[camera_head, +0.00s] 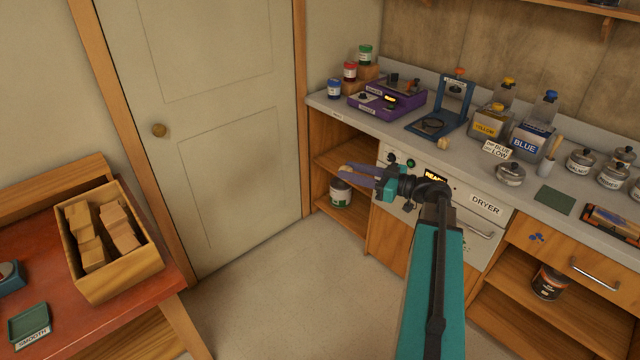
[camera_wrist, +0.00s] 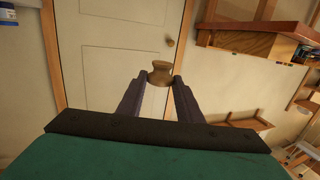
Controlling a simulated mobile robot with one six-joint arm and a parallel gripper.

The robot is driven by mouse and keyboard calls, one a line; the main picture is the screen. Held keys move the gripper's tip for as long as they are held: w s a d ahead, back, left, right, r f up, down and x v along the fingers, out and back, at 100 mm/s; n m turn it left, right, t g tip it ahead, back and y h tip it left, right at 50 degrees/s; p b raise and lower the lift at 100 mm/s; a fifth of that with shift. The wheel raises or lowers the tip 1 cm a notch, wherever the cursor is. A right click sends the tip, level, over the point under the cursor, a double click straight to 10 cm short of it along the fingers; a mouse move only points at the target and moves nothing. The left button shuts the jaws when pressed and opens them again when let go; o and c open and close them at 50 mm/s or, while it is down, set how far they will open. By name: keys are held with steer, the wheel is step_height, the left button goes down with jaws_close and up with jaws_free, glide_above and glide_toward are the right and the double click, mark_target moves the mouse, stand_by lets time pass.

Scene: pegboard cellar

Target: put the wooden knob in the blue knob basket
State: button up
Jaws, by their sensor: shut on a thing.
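My gripper (camera_head: 352,178) is shut on the wooden knob (camera_wrist: 159,74), a round tan-brown piece held between the fingertips in the wrist view. In the head view the gripper is in mid-air in front of the counter, left of the dryer, and the knob is a small tan spot at its tips. I cannot make out a blue knob basket in either view.
The counter (camera_head: 330,103) holds a blue stand (camera_head: 455,95), purple devices (camera_head: 398,95), a small tan round piece (camera_head: 443,144), bottles and jars. The dryer (camera_head: 475,215) is below. A red-topped bench (camera_head: 120,309) with a wooden box (camera_head: 137,277) of blocks stands left. The floor between is clear.

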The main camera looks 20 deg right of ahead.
steer(key=s+d+r+m+t+h, duration=0.1)
steer(key=s+d, duration=0.4)
steer(key=d, duration=0.5)
steer(key=s+d+r+m+t+h+b, duration=0.1)
steer(key=s+d+r+m+h, duration=0.2)
steer(key=d, duration=0.8)
steer(key=s+d+r+m+t+h, duration=0.1)
steer(key=s+d+r+h, duration=0.3)
steer(key=s+d, duration=0.5)
steer(key=shift+s+d+r+m+h+b, duration=0.25)
steer(key=shift+d+m+h+b, duration=0.15)
steer(key=shift+d+m+h, duration=0.45)
steer(key=shift+d, duration=0.1)
